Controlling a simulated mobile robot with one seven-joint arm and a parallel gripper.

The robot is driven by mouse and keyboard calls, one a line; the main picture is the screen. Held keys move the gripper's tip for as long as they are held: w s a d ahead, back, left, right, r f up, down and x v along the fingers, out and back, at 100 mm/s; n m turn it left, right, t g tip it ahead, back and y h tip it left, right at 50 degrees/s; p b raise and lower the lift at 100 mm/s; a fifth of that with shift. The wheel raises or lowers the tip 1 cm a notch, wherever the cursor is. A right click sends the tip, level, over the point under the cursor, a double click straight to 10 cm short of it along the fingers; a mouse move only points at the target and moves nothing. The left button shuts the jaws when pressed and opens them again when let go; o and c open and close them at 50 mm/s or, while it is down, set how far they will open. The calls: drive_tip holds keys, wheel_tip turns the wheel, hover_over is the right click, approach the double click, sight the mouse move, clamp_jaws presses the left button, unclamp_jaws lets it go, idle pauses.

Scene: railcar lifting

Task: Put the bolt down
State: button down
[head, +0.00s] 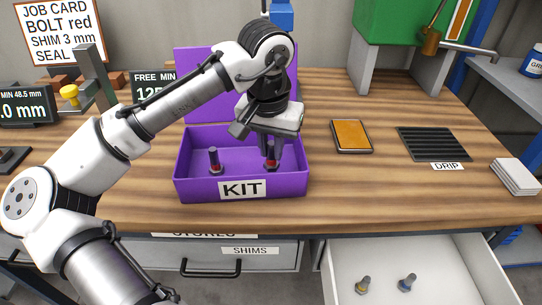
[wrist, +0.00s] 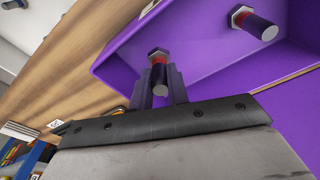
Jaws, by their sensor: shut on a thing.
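A purple open box labelled KIT (head: 190,189) stands on the wooden bench in the head view. My gripper (head: 271,150) reaches down into its right side, shut on a bolt (head: 271,164) with a red band. The wrist view shows this bolt (wrist: 158,60) between the two fingers, its hex head toward the box floor. I cannot tell whether the head touches the floor. Another red-banded bolt (head: 214,161) stands upright at the left inside the box; it also shows in the wrist view (wrist: 258,25).
An open drawer (head: 450,280) below the bench holds two bolts, one yellowish (head: 363,284) and one blue (head: 408,282). An orange-topped pad (head: 351,136) and a black drip mat (head: 432,144) lie right of the box. The job card (head: 62,31) reads "BOLT red".

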sight(271, 163)
drive_tip(key=shift+f, duration=1.5)
drive_tip(key=shift+f, duration=0.1)
drive_tip(key=c, duration=1.4)
unclamp_jaws()
drive_tip(key=shift+o, duration=0.2)
wheel_tip(271, 163, up, 12)
drive_tip(key=s, duration=0.1)
drive_tip(key=shift+s+a+b, duration=0.2)
drive_tip(key=shift+a+b, duration=0.1)
